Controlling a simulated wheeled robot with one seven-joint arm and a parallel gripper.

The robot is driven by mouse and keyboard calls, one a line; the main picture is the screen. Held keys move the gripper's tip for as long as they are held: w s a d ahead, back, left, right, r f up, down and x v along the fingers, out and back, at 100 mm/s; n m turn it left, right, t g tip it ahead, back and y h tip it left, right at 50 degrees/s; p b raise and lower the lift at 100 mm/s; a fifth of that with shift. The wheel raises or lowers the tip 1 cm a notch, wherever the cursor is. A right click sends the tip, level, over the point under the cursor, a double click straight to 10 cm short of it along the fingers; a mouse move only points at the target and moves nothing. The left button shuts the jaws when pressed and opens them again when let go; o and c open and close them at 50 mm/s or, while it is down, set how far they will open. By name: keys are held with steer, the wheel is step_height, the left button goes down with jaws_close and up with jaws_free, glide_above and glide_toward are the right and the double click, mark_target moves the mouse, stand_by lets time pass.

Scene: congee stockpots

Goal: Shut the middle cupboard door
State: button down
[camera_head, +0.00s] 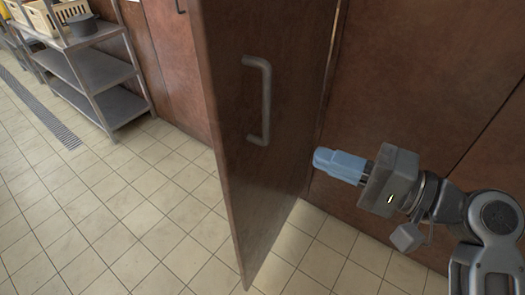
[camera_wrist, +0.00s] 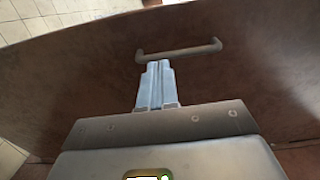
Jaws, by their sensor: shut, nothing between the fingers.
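The middle cupboard door (camera_head: 250,120) is reddish brown and stands open, swung out from the cupboard front. A grey bar handle (camera_head: 265,100) is on its face towards me. In the wrist view the door (camera_wrist: 90,70) fills much of the picture, with its handle (camera_wrist: 180,51) just beyond my fingertips. My gripper (camera_head: 318,158) is shut and empty, its pale blue fingers pointing left towards the door face, to the right of and below the handle. In the wrist view my gripper (camera_wrist: 155,68) appears close to the door; whether it touches is unclear.
Closed brown cupboard panels (camera_head: 400,80) run behind my arm on the right. The tiled floor (camera_head: 130,220) left of the door is clear.

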steer(key=p, duration=0.3)
glide_toward(235, 126)
steer(key=x, duration=0.7)
